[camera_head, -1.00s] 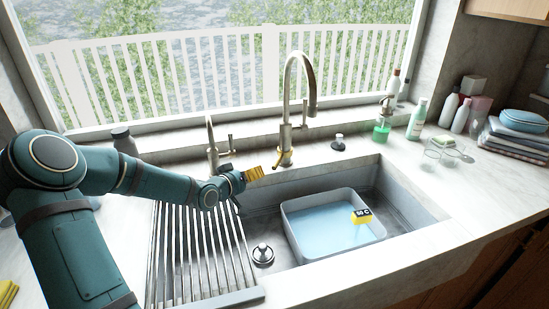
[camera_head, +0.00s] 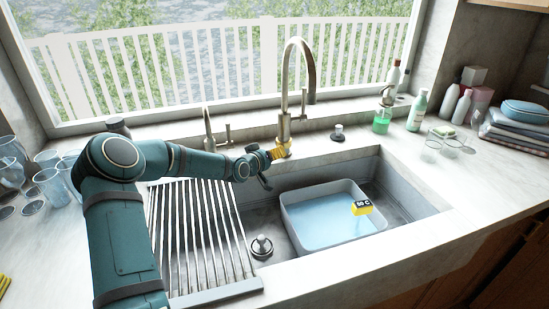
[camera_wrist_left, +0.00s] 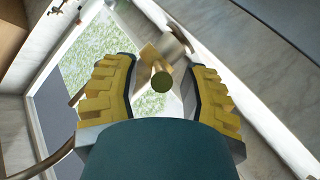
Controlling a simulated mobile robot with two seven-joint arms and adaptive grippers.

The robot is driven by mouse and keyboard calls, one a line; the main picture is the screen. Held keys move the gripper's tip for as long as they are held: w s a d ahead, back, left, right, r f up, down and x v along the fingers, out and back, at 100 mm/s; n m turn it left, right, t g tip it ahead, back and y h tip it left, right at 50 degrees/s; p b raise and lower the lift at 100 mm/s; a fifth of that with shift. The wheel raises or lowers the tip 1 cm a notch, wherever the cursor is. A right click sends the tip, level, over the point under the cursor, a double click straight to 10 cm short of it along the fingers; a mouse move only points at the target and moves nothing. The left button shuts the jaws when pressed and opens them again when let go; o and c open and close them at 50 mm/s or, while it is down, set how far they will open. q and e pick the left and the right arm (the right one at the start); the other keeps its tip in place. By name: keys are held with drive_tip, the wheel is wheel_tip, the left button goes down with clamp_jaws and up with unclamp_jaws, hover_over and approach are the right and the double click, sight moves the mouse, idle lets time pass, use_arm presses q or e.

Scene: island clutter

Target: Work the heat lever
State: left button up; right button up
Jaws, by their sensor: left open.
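The tall brushed faucet (camera_head: 284,125) stands behind the sink. In the earlier head view a brass lever shows at its base; in the head view now my gripper largely covers that spot. My left gripper (camera_head: 282,152) reaches the faucet base from the left, yellow fingers toward it. In the left wrist view my left gripper (camera_wrist_left: 161,72) is open. A yellow tag with a dark display (camera_head: 362,207) over the basin seems to read 50 C. My right gripper is not in view.
A grey basin (camera_head: 288,222) of water sits in the sink, beside a drying rack (camera_head: 200,230). A smaller tap (camera_head: 208,130) stands behind my forearm. A green soap bottle (camera_head: 382,122) is at right; several glasses (camera_head: 52,184) stand at left.

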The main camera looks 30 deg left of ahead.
use_arm(q)
drive_tip(key=shift+w+f, duration=0.15)
drive_tip(key=shift+w, duration=0.3)
drive_tip(key=shift+s, duration=0.1)
clamp_jaws()
